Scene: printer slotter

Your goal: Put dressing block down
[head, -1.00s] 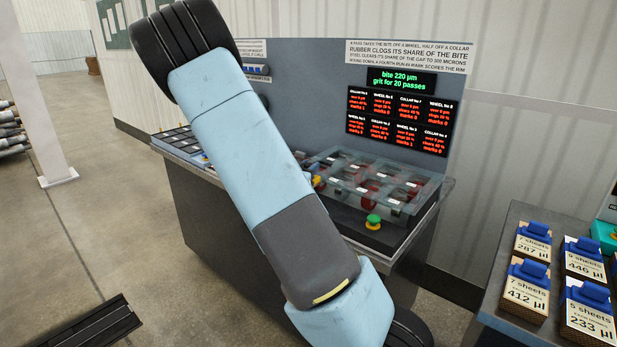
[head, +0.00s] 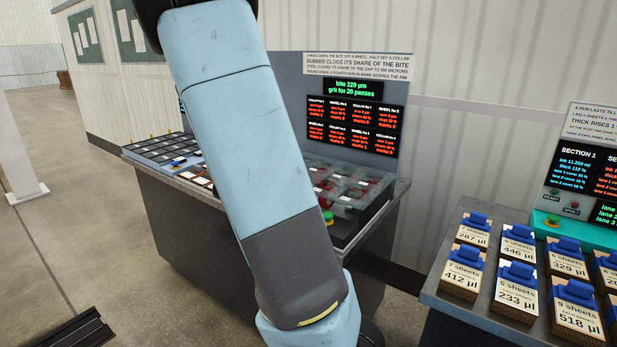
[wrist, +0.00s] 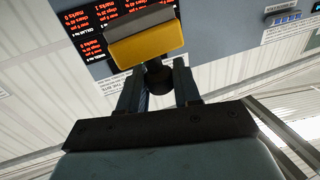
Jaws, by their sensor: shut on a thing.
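The dressing block (wrist: 146,47) shows in the wrist view as a yellow block with a grey face and a dark knob below it. My gripper (wrist: 157,75) is shut on it by the dark knob, one finger on each side. The block is in front of the wall panel with red text in that view. In the head view my arm crosses the dressing bench (head: 210,235); my gripper and the block are hidden there.
The bench has a grid of dark compartments (head: 160,150) at left and a clear-covered bay (head: 345,185) at right. A red-text display (head: 353,127) stands behind. Another table at right holds several blocks with blue clips (head: 518,285). Floor at left is open.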

